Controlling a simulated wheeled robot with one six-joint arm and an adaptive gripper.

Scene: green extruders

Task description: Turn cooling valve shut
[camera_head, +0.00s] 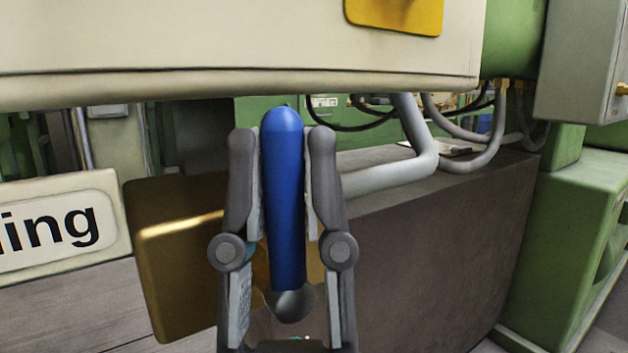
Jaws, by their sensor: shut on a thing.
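The cooling valve shows as a blue lever handle (285,200) with a rounded top, standing nearly upright in the middle of the view. Its lower end meets a grey metal knob (290,304). My gripper (284,145) comes from below, with one grey finger on each side of the handle, and is shut on it. The fingertips reach close to the handle's top. A brown-gold block (178,262) lies behind the handle and my gripper. The valve's body and lower joint are largely hidden by my gripper.
A cream machine housing (230,45) with a yellow plate (398,12) overhangs just above the handle. A sign ending in "ing" (55,229) is at left. A grey pipe (385,176) and cables run behind, right. A dark brown block (440,245) and green machinery (575,250) stand right.

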